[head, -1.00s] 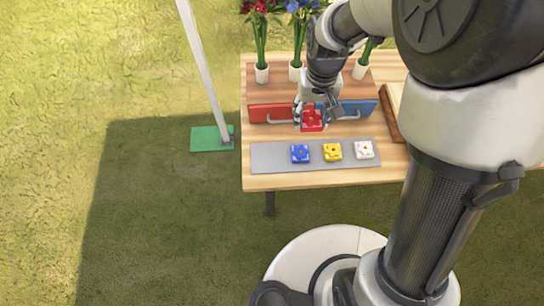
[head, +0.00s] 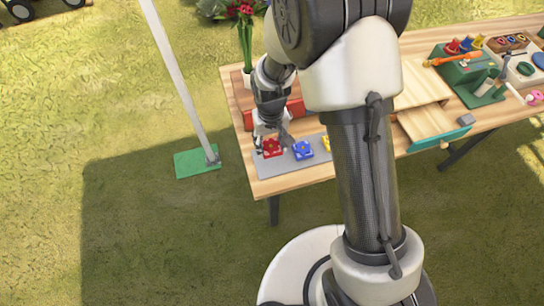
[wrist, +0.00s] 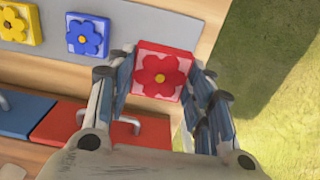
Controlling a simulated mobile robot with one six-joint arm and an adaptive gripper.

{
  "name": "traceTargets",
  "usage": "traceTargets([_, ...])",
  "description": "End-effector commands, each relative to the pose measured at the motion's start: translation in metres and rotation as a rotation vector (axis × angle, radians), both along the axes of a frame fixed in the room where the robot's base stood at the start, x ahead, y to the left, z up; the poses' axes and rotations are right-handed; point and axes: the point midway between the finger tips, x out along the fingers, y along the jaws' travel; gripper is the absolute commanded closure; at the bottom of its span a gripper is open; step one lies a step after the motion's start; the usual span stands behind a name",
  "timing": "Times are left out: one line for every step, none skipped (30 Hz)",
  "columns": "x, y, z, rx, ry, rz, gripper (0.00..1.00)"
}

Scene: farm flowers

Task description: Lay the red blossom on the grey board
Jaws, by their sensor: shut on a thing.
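The red blossom (head: 271,147), a red square block with a flower on top, is between the fingers of my gripper (head: 270,140). In the wrist view the red blossom (wrist: 160,71) sits between both fingertips of my gripper (wrist: 158,82), which is shut on it. It is over the left end of the grey board (head: 289,165); whether it touches the board I cannot tell. The blue blossom (head: 303,150) lies on the board beside it, and the yellow blossom (head: 326,143) is partly hidden by my arm. The board also shows in the wrist view (wrist: 125,25).
A red drawer front (wrist: 110,132) and a blue one (wrist: 22,112) with handles stand close behind the board. A vase with red flowers (head: 245,45) stands at the back. A pole on a green base (head: 197,162) stands left of the table. Tools lie at the right.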

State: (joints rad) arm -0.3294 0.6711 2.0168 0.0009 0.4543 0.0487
Motion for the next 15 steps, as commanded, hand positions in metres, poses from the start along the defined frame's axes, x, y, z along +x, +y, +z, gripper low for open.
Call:
traceTargets([0.0,0.0,-0.013,-0.001,0.002,0.0,0.74])
traceTargets([0.0,0.0,-0.018,0.0,0.001,0.0,0.74])
traceTargets([0.0,0.0,-0.022,0.0,0.001,0.0,0.74])
traceTargets([0.0,0.0,-0.025,0.0,0.0,0.0,0.74])
traceTargets([0.0,0.0,-0.027,0.0,0.0,0.0,0.74])
traceTargets([0.0,0.0,-0.029,0.0,0.0,0.0,0.74])
traceTargets([0.0,0.0,-0.03,0.0,-0.001,0.0,0.74])
traceTargets([0.0,0.0,-0.032,0.0,-0.001,0.0,0.74])
traceTargets([0.0,0.0,-0.034,0.0,-0.001,0.0,0.74])
traceTargets([0.0,0.0,-0.037,0.0,0.0,0.0,0.74])
traceTargets([0.0,0.0,-0.041,0.0,0.0,0.0,0.74])
traceTargets([-0.001,0.0,-0.047,-0.001,0.002,0.0,0.74])
traceTargets([-0.001,0.0,-0.052,-0.001,0.002,0.0,0.74])
traceTargets([0.0,0.0,-0.058,-0.001,0.002,0.0,0.74])
traceTargets([0.0,0.0,-0.064,-0.001,0.002,0.0,0.74])
